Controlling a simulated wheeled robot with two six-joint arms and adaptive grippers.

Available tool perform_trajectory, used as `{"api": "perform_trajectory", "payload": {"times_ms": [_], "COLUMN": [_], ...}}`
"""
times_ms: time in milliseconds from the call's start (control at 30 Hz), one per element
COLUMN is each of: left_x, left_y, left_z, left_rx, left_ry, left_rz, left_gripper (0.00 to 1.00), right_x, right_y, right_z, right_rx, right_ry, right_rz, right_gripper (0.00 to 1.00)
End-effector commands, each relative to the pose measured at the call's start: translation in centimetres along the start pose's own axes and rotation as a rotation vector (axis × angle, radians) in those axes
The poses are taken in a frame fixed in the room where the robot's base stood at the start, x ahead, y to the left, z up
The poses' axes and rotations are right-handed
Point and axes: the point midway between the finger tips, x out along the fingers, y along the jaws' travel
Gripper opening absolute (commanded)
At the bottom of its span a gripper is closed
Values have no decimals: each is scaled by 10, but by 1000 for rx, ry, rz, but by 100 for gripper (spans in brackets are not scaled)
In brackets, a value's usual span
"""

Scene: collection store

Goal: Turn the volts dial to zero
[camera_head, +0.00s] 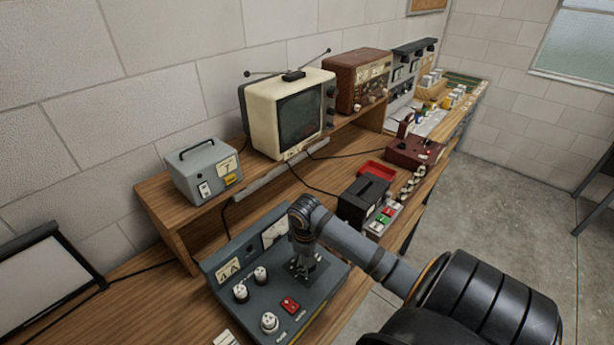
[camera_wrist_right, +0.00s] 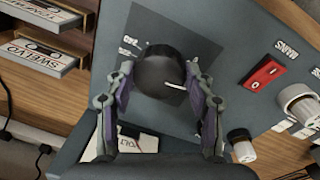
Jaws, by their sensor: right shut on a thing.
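The blue-grey control console (camera_head: 318,308) stands on the wooden bench. My right gripper (camera_head: 304,268) reaches down onto its right part and hides the dial there in the head view. In the right wrist view a round black dial (camera_wrist_right: 158,75) with a white pointer line sits on a dark square plate. The pointer line points to the right, slightly downward; small white marks show on the plate at upper left. My right gripper (camera_wrist_right: 159,68) has one finger on each side of the dial and is shut on it. A meter lettered VOLT (camera_wrist_right: 140,142) is partly hidden by the gripper. My left gripper is out of view.
The console also bears a red switch (camera_head: 290,304), white knobs (camera_head: 269,322) and an ammeter (camera_head: 228,268). A black box (camera_head: 364,202) stands to its right. A shelf behind holds a grey instrument (camera_head: 205,172) and a cream television (camera_head: 262,120).

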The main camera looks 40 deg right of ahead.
Motion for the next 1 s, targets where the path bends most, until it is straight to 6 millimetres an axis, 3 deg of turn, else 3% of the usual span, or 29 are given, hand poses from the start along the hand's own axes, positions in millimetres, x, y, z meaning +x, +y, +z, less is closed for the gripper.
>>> {"api": "perform_trajectory", "payload": {"times_ms": [500, 1000], "left_x": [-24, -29], "left_y": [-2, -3], "left_z": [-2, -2], "left_rx": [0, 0], "left_ry": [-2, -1], "left_rz": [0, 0], "left_gripper": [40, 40], "right_x": [-1, 0], "right_y": [1, 2], "right_z": [0, 1], "right_rx": [-427, -595], "right_ry": [32, 43], "right_rz": [-1, -1], "right_gripper": [22, 22]}}
